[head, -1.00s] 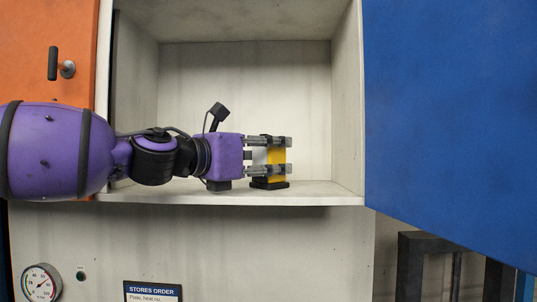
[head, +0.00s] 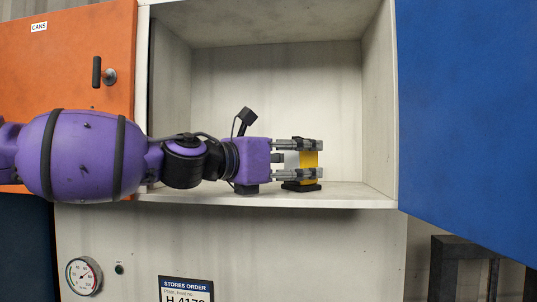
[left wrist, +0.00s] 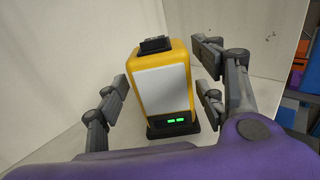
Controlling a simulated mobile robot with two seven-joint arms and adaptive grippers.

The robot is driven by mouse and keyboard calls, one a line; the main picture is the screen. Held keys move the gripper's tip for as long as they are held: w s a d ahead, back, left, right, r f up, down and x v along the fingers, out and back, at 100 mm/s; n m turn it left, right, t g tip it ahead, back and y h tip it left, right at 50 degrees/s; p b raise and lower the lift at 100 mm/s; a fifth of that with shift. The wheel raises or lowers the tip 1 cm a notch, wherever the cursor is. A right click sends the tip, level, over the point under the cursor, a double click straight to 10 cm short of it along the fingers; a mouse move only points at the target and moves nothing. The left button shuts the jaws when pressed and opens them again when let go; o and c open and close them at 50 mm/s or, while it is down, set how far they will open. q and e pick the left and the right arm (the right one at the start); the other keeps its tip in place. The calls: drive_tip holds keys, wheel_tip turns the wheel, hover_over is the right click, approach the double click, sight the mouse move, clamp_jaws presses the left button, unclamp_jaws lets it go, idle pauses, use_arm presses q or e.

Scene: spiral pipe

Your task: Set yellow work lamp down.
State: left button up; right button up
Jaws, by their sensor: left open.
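The yellow work lamp (head: 309,160) stands upright on its dark base on the floor of the open cabinet (head: 230,196), near the front edge. In the left wrist view the lamp (left wrist: 162,88) shows a pale front panel, a black top and two green lights low down. My left gripper (head: 316,160) is around the lamp in the head view, its fingers partly hiding it. In the left wrist view the left gripper (left wrist: 160,95) is open, with a finger on each side and visible gaps to the lamp. My right gripper is not in view.
A blue door (head: 470,110) stands open at the right of the cabinet. An orange door (head: 60,70) labelled CANS is at the left. Below are a gauge (head: 84,276) and a STORES ORDER sign (head: 186,289). The cabinet is clear behind and above the lamp.

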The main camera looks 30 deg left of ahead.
sight(292, 153)
use_arm(q)
drive_tip(key=s+p, duration=0.1)
drive_tip(key=s, duration=0.1)
drive_tip(key=s+a+r+p, duration=0.1)
drive_tip(key=s, duration=0.1)
drive_tip(key=s+r+p, duration=0.1)
drive_tip(key=s, duration=0.1)
drive_tip(key=shift+a+r, duration=0.2)
drive_tip(key=shift+w+a+f, duration=0.15)
drive_tip(key=shift+f, duration=0.45)
drive_tip(key=shift+s+a+f, duration=0.1)
drive_tip(key=shift+s+f, duration=0.15)
drive_tip(key=shift+s, duration=0.25)
drive_tip(key=shift+s+a, duration=0.1)
drive_tip(key=shift+s, duration=0.1)
drive_tip(key=shift+v, duration=1.1)
drive_tip(key=shift+s+a+f, duration=0.1)
drive_tip(key=shift+s+a, duration=0.15)
drive_tip(key=shift+s, duration=0.3)
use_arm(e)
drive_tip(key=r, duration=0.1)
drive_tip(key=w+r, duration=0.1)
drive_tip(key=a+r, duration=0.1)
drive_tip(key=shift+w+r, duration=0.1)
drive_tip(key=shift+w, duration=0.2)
